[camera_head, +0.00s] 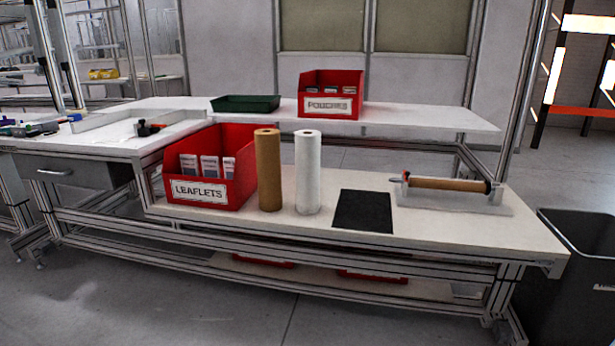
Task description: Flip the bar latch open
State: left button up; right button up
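No bar latch can be clearly made out. A roll holder (455,200) sits on the lower worktop at the right, with a brown roll (447,184) lying across it. Small dark and reddish parts show at the roll's two ends, too small to tell what they are or how they are set. Neither of my grippers is in view.
On the worktop (340,180) stand a red LEAFLETS bin (240,190), an upright brown roll (268,170), an upright white roll (307,172) and a flat black mat (363,211). A red POUCHES bin (328,80) and green tray (245,103) stand behind. A dark bin (580,285) is at right.

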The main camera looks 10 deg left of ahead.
aim_at(406, 174)
jog(key=i+l+u, duration=0.15)
jog(key=i+l, duration=0.2)
jog(key=i+l+u, duration=0.1)
jog(key=i+l, duration=0.25)
jog(key=i+l+u, duration=0.15)
jog(key=i+l, duration=0.2)
jog(key=l, duration=0.15)
jog(key=i+l+u, duration=0.15)
jog(key=i+l, duration=0.15)
jog(key=l, duration=0.15)
